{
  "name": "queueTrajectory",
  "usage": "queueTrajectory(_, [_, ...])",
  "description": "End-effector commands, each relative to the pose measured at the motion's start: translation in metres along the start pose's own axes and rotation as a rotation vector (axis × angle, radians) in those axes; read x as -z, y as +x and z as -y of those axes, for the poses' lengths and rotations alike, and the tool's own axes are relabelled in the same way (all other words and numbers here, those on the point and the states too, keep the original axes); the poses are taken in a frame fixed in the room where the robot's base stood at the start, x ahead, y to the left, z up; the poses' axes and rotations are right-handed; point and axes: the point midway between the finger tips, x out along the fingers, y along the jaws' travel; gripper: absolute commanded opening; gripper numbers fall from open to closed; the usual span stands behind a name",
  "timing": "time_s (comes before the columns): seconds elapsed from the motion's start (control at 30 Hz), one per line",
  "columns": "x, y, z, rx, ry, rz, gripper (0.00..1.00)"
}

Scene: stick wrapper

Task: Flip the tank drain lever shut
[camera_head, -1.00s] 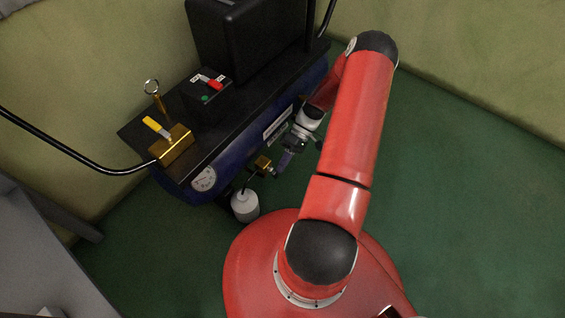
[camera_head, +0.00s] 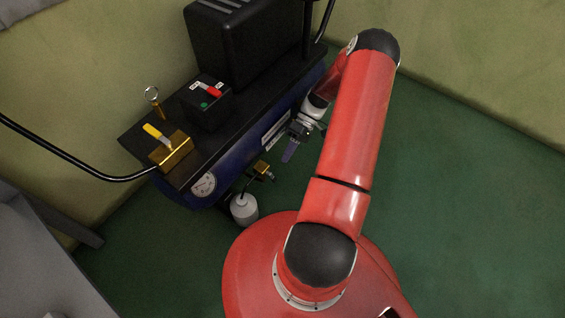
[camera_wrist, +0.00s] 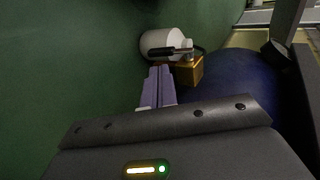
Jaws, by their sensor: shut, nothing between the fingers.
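The tank drain valve is a small brass block (camera_head: 262,168) low at the front of the blue tank (camera_head: 236,152). It also shows in the wrist view (camera_wrist: 188,71). Its dark lever (camera_wrist: 168,51) sticks out to the left of the block in the wrist view; in the head view the lever end (camera_head: 271,178) is small. My gripper (camera_head: 289,155) is to the right of the valve, apart from it. Its purple fingers (camera_wrist: 158,75) are together and empty, pointing toward the lever. The wrist view does not show the exact gap.
A white bottle (camera_head: 244,208) sits below the valve, with a thin tube running up to it. Green floor (camera_head: 450,190) is clear at right.

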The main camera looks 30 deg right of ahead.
Motion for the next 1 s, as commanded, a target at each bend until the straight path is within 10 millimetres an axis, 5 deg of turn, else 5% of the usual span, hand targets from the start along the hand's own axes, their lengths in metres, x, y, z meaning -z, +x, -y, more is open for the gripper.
queueTrajectory(0.27, [0.0,-0.031,0.0,0.0,0.0,0.001,0.0])
queueTrajectory(1.0, [-0.001,-0.032,0.0,0.001,0.001,0.001,0.0])
